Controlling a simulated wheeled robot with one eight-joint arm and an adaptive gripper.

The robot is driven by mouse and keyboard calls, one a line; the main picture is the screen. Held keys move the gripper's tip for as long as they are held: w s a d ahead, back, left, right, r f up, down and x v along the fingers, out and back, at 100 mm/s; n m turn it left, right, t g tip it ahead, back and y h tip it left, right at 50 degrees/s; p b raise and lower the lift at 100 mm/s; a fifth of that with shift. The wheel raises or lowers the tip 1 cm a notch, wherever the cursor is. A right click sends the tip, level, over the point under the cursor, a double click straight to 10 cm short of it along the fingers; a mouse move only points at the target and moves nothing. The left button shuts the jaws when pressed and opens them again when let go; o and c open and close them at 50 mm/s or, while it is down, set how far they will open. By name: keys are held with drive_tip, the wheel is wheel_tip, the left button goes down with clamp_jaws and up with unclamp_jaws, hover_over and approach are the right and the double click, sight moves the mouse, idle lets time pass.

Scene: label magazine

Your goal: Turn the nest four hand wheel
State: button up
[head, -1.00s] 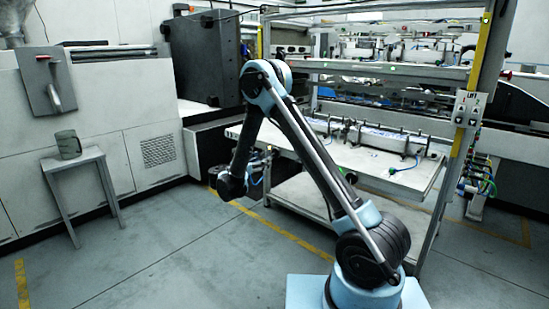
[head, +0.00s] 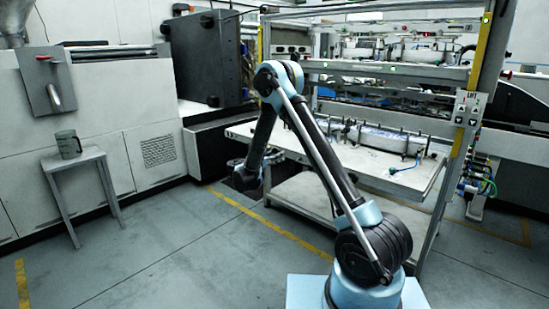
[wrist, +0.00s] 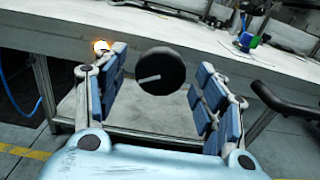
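A dark round disc with a pale line on its face (wrist: 160,71), which looks like a hand wheel, shows in the wrist view in front of the bench's edge. I see no number on it. My gripper (wrist: 158,88) is open, with blue-padded fingers spread left and right of the disc. The disc appears between them with gaps on both sides; I cannot tell the depth between. In the head view my gripper (head: 236,163) is small, at the left end of the white bench (head: 405,179), and the disc cannot be made out there.
A black bar-like handle (wrist: 285,104) lies right of my gripper in the wrist view. A glowing orange lamp (wrist: 100,47) is behind the left finger. A blue hose (wrist: 20,95) hangs at left. A stool with a mug (head: 68,144) stands left; the floor between is clear.

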drive_tip(key=c, duration=1)
drive_tip(key=shift+o, duration=0.2)
drive_tip(key=shift+d, duration=0.15)
drive_tip(key=shift+m, duration=0.4)
drive_tip(key=shift+m, duration=8.5)
drive_tip(key=shift+a, duration=0.2)
